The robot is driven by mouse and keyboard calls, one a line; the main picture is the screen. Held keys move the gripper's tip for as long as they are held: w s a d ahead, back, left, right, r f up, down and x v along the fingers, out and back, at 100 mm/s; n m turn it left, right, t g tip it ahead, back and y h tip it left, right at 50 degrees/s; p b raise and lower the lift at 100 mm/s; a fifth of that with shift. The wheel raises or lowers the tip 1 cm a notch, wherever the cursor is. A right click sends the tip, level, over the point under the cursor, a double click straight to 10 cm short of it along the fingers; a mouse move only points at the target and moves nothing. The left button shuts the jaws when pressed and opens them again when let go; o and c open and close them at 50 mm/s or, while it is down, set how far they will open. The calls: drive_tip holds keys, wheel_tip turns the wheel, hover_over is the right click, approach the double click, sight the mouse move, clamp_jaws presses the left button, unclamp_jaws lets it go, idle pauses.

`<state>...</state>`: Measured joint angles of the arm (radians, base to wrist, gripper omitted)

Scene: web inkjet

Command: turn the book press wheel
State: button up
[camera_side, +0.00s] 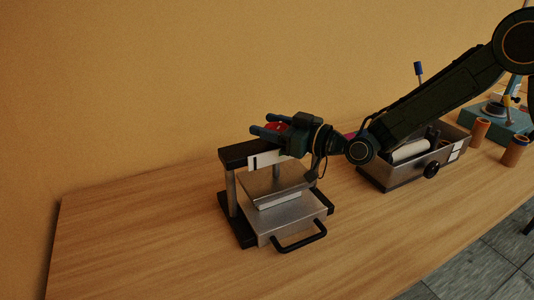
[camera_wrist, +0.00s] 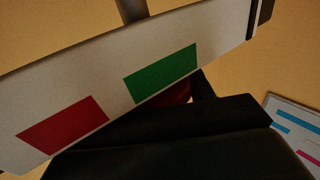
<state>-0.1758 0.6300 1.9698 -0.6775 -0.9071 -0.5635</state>
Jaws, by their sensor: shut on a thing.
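The book press (camera_side: 239,155) stands on the table at the middle left of the side view, with a black top beam, posts and a metal platen over a metal base. A red part, seemingly its wheel (camera_side: 276,127), shows at the top of the press between the fingers of my gripper (camera_side: 264,125). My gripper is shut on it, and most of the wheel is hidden. In the wrist view a sliver of red (camera_wrist: 181,93) shows beside the dark finger shapes. A white strip with a red and a green patch (camera_wrist: 115,80) crosses that view.
A black handle (camera_side: 302,242) sticks out from the press base. A metal box with a roller (camera_side: 392,178) stands to the right, with brown cylinders (camera_side: 515,151) beyond. A striped sheet (camera_wrist: 294,125) shows in the wrist view. The table's left (camera_side: 130,220) is clear.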

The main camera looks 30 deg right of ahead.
drive_tip(key=shift+f+m+t+h, duration=0.1)
drive_tip(key=shift+m+t+h, duration=0.45)
drive_tip(key=shift+h, duration=0.25)
drive_tip(key=o, duration=1)
drive_tip(key=shift+c, duration=0.2)
drive_tip(key=shift+d, duration=0.1)
drive_tip(key=v, duration=1.3)
drive_tip(key=shift+s+d, duration=0.15)
drive_tip(key=shift+s, duration=0.1)
